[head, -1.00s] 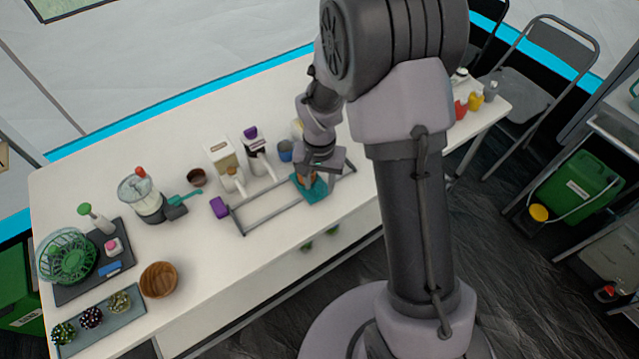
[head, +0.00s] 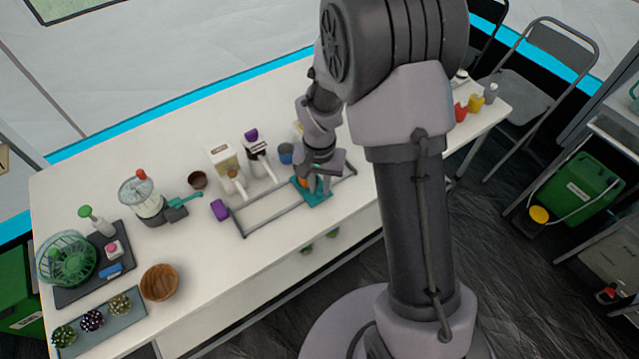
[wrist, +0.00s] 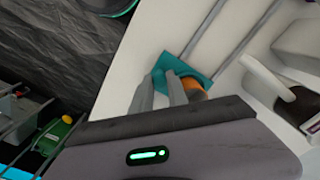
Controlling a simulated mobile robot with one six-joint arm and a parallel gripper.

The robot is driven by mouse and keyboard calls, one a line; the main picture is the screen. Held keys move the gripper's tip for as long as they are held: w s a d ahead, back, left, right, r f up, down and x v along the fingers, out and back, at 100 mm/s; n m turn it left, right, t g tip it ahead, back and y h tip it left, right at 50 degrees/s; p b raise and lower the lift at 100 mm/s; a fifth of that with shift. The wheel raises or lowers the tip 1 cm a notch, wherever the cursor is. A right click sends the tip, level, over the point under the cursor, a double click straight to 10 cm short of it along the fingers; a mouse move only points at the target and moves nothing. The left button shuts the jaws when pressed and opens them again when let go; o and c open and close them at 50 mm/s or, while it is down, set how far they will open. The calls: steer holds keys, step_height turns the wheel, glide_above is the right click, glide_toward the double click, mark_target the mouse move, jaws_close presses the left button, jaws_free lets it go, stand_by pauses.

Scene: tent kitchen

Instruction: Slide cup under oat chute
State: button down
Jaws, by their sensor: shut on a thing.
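A teal carriage (head: 318,197) sits on a pair of grey rails (head: 272,206) near their right end. An orange cup (head: 305,183) stands on the carriage; it also shows beside my fingers in the wrist view (wrist: 193,89). My gripper (head: 321,190) is down at the carriage, its fingers shut at the teal part beside the cup (wrist: 160,80); the exact contact is partly hidden. Behind the rails stand a dispenser with pale tan contents (head: 222,158) and one with dark contents and a purple top (head: 254,142). I cannot read their labels.
A purple block (head: 220,210) sits at the rails' left end. A blue cup (head: 286,152) stands behind the rails. The rails between carriage and purple block look clear.

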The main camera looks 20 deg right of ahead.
stand_by(0.8)
steer(key=s+a, duration=0.1)
steer(key=a, duration=0.4)
steer(key=s+a+b, duration=0.1)
steer(key=s+a, duration=0.1)
steer(key=a, duration=0.4)
steer(key=s+a+b, duration=0.1)
steer(key=s+a, duration=0.1)
steer(key=a, duration=0.3)
steer(key=shift+s+a, duration=0.2)
steer(key=c, duration=1.6)
jaws_free()
steer(key=shift+c, duration=0.2)
steer(key=o, duration=0.3)
steer(key=shift+a, duration=0.2)
steer(key=shift+o, duration=0.2)
steer(key=shift+d, duration=0.1)
step_height(320, 180, up, 17)
steer(key=p, duration=0.7)
steer(key=shift+r, duration=0.2)
